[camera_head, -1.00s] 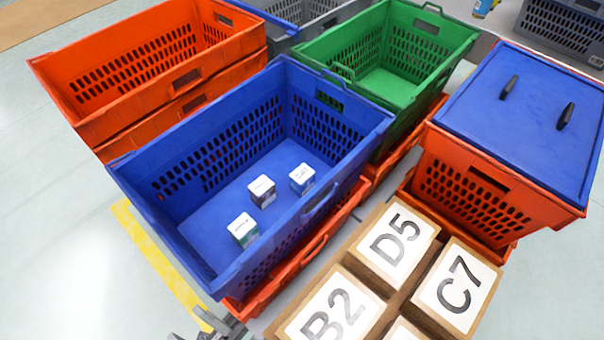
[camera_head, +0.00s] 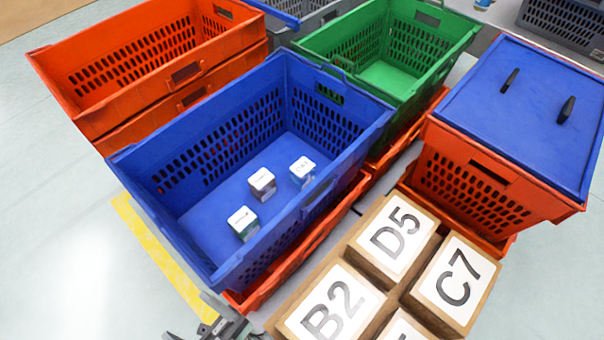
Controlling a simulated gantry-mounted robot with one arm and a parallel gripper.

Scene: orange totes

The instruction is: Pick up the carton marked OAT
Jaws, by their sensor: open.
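Three small cartons with white tops stand on the floor of the blue tote (camera_head: 150,175). The right carton (camera_head: 302,172) has blue sides and a short dark mark on top that looks like OAT, but it is too small to be sure. The middle carton (camera_head: 262,185) has dark sides, and the front-left carton (camera_head: 243,224) has green sides. Their top marks are too small to read. My gripper (camera_head: 212,328) is partly in view at the bottom edge, grey, open and empty. It is outside the blue tote, below its front corner and apart from the cartons.
The blue tote's high walls surround the cartons; it stands on an orange tote (camera_head: 250,296). A green tote (camera_head: 455,45) is behind right, stacked orange totes (camera_head: 95,122) left, a blue-lidded orange tote (camera_head: 480,200) right. Boxes marked B2, D5 and C7 (camera_head: 455,285) fill the front right.

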